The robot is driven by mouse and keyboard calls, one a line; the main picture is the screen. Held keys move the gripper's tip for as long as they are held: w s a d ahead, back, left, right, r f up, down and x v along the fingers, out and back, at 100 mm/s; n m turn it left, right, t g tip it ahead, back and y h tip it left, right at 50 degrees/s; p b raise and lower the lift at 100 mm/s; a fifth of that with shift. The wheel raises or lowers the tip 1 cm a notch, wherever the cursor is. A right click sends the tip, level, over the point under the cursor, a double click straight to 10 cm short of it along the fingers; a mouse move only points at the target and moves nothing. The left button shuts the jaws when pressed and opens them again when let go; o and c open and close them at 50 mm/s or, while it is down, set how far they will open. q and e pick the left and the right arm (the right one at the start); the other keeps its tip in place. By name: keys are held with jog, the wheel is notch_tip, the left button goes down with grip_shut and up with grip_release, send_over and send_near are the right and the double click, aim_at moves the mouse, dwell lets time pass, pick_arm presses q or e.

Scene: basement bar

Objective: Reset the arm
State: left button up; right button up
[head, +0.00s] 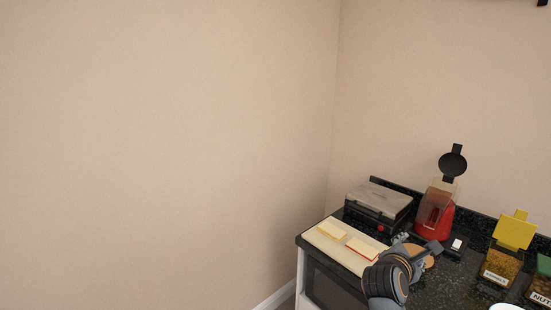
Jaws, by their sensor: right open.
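My right gripper (431,250) is at the lower right, over the dark speckled counter (450,286). It is open, and no object shows clearly between its fingers. Its wrist hides part of the counter and the right end of a pale board (343,251). My left gripper is out of view.
Two flat slices (331,231) (361,249) lie on the board. A grill press (379,200) stands behind it. A red machine (435,212) with a raised black lid is behind the gripper. Yellow-lidded (502,266) and green-lidded (541,287) containers stand at the right. Bare wall fills the left.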

jog(key=s+a+f+m+g+y, duration=0.2)
jog(key=s+f+m+y, duration=0.1)
jog(key=s+f+m, duration=0.4)
jog(key=s+a+f+m+g+y, duration=0.1)
jog(key=s+a+f+m+y, duration=0.15)
jog(key=s+f, duration=0.45)
jog(key=s+a+f+m+g+y, duration=0.2)
jog(key=s+a+f+m, duration=0.1)
jog(key=s+f+m, duration=0.3)
jog(key=s+a+f+m+g+y, duration=0.2)
jog(key=s+a+f+m, duration=0.15)
jog(key=s, duration=0.35)
notch_tip(320, 180, down, 27)
jog(key=s+d+g, duration=0.1)
jog(key=s+d, duration=0.2)
jog(key=s+f+g, duration=0.1)
jog(key=s+f, duration=1.3)
jog(key=s, duration=0.3)
jog(key=shift+s+d+f, duration=0.35)
jog(key=shift+d+f, duration=0.05)
